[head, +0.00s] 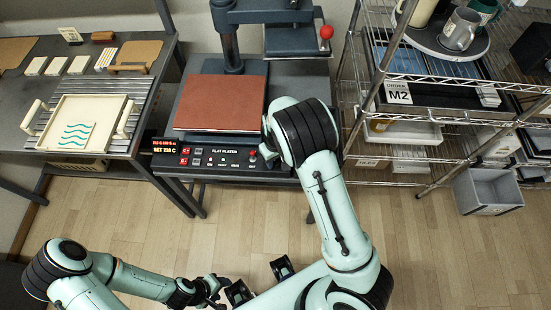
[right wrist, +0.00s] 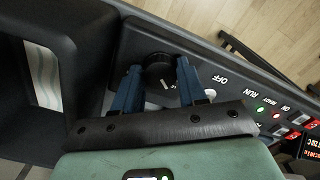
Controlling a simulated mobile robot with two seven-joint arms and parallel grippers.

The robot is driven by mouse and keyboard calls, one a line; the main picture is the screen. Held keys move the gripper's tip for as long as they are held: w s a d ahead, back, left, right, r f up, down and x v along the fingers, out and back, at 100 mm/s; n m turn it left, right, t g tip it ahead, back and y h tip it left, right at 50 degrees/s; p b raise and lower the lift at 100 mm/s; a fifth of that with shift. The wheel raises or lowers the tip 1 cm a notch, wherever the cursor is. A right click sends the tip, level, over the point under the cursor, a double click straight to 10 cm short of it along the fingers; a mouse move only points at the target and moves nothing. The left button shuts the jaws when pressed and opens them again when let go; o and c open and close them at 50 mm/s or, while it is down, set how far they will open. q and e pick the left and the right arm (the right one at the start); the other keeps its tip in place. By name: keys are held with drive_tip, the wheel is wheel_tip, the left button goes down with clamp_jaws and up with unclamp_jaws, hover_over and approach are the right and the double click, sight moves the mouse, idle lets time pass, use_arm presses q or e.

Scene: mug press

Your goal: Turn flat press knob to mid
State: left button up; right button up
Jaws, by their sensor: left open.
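The flat press (head: 226,104) has a reddish-brown platen and a front panel marked FLAT PLATEN (head: 215,161). Its black round knob (right wrist: 156,66) shows in the right wrist view, with a short white mark low on its face and the word OFF beside it. My right gripper (right wrist: 160,76) has one blue finger on each side of the knob, and the fingertips appear to be closed on it. In the head view, my right wrist covers most of this gripper and the knob. My left gripper (head: 217,287) is open and empty above the floor, away from the press.
A bench with a cream tray (head: 82,124) and small blocks stands on the left. A wire rack (head: 420,80) with mugs stands close on the right, and a grey bin (head: 488,191) is beside it. The floor in front is clear.

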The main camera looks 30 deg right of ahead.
drive_tip(key=c, duration=0.5)
use_arm(q)
drive_tip(key=shift+w+r, duration=0.1)
drive_tip(key=shift+r, duration=0.1)
use_arm(e)
drive_tip(key=shift+m, duration=0.3)
drive_tip(key=m+p, duration=0.1)
drive_tip(key=m, duration=0.2)
drive_tip(key=shift+w+r+m+p, duration=0.1)
drive_tip(key=shift+m+p, duration=0.2)
drive_tip(key=shift+m, duration=0.1)
use_arm(q)
drive_tip(key=r, duration=0.1)
drive_tip(key=w+r+p, duration=0.1)
drive_tip(key=w+r, duration=0.1)
drive_tip(key=shift+w+r+p, duration=0.25)
drive_tip(key=shift+r+p, duration=0.05)
drive_tip(key=shift+r, duration=0.05)
use_arm(e)
drive_tip(key=m, duration=0.5)
drive_tip(key=shift+m, duration=0.3)
drive_tip(key=o, duration=1)
drive_tip(key=shift+o, duration=0.2)
